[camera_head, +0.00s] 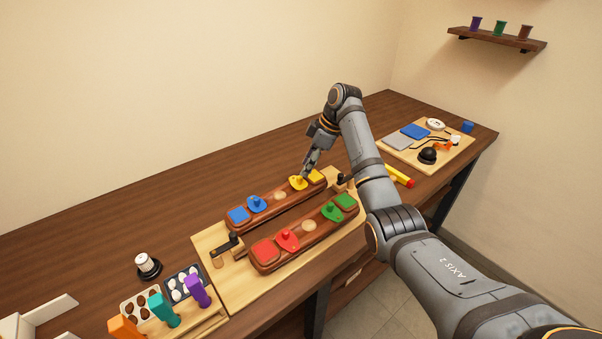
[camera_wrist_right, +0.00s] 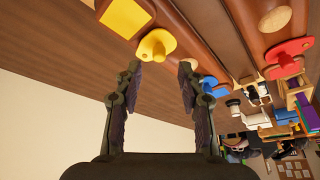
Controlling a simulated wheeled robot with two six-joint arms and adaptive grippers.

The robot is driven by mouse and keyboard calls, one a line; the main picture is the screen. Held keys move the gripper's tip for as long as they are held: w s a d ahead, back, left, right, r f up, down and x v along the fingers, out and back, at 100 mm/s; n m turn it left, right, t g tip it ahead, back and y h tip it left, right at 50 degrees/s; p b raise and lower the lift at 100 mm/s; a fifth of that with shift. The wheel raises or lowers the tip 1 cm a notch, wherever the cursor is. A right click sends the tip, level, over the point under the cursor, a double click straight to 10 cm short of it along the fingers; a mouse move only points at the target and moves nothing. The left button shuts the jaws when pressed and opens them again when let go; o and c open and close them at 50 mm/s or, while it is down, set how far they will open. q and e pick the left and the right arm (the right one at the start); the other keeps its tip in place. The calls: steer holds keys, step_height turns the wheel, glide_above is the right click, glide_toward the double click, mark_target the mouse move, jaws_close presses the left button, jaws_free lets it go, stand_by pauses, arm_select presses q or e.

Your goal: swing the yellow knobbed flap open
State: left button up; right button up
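The yellow knobbed flap (camera_head: 298,184) lies on the back wooden bar (camera_head: 275,205), beside a yellow square block (camera_head: 317,177). In the right wrist view the flap (camera_wrist_right: 157,45) shows its round knob, and the yellow square (camera_wrist_right: 124,16) is just left of it. My right gripper (camera_head: 305,174) is above the flap at the bar's right end. In its wrist view the two fingers (camera_wrist_right: 160,75) are apart, with the flap's knob just beyond the gap between the tips. Nothing is held. Whether a fingertip touches the knob I cannot tell. My left gripper is not in view.
A front bar (camera_head: 310,238) carries red and green flaps and blocks. Blue pieces (camera_head: 247,210) sit on the back bar's left end. A black-handled clamp (camera_head: 225,247) stands at the left of the board (camera_head: 210,260). Free table lies behind the back bar.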

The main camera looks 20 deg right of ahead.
mark_target(300, 177)
steer(key=x, duration=0.4)
steer(key=shift+w+f, duration=0.15)
steer(key=shift+f, duration=0.05)
steer(key=shift+a+f, duration=0.1)
steer(key=shift+f, duration=0.25)
steer(key=shift+c, duration=0.6)
jaws_close()
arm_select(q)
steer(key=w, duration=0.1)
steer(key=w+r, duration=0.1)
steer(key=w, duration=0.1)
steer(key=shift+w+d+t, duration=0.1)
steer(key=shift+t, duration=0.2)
